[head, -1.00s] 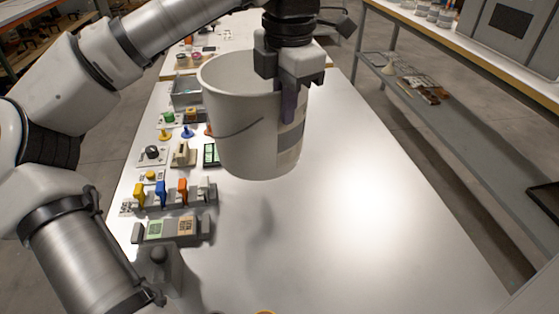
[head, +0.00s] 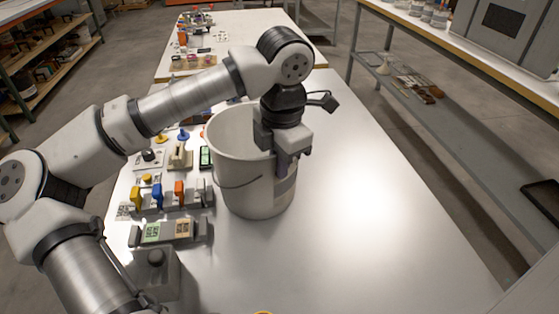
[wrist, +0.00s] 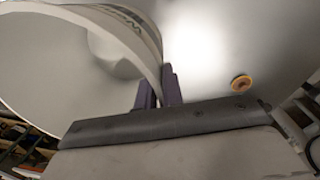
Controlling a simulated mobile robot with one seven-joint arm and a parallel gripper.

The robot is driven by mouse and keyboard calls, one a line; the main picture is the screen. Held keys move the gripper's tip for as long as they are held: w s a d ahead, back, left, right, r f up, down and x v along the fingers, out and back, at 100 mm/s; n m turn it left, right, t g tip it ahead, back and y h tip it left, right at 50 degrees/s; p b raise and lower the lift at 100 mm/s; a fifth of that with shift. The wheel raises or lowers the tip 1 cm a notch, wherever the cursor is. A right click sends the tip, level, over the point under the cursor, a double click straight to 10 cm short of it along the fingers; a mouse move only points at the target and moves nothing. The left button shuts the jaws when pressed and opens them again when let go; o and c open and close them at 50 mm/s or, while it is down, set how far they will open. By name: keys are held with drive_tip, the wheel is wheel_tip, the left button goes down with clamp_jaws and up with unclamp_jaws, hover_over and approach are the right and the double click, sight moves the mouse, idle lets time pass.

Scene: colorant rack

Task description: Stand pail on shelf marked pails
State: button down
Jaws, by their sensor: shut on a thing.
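The white pail (head: 245,180) with a thin wire handle is upright at the middle of the white table in the head view. My gripper (head: 284,172) is shut on the right side of its rim. In the wrist view, the pail (wrist: 60,60) fills the upper left, and the fingers (wrist: 158,90) pinch its wall. The pail's base is at or just above the table; I cannot tell whether it touches. No shelf marked for pails can be read in these views.
A row of coloured switches and blocks (head: 165,194) lines the table's left side. The table's right part (head: 380,220) is clear. A bench with a lower shelf (head: 440,110) stands at right, and a wooden rack (head: 50,60) at far left.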

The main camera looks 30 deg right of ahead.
drive_tip(key=shift+f, duration=0.1)
drive_tip(key=shift+f, duration=0.15)
drive_tip(key=c, duration=1.5)
unclamp_jaws()
drive_tip(key=shift+c, duration=0.2)
drive_tip(key=shift+r, duration=0.2)
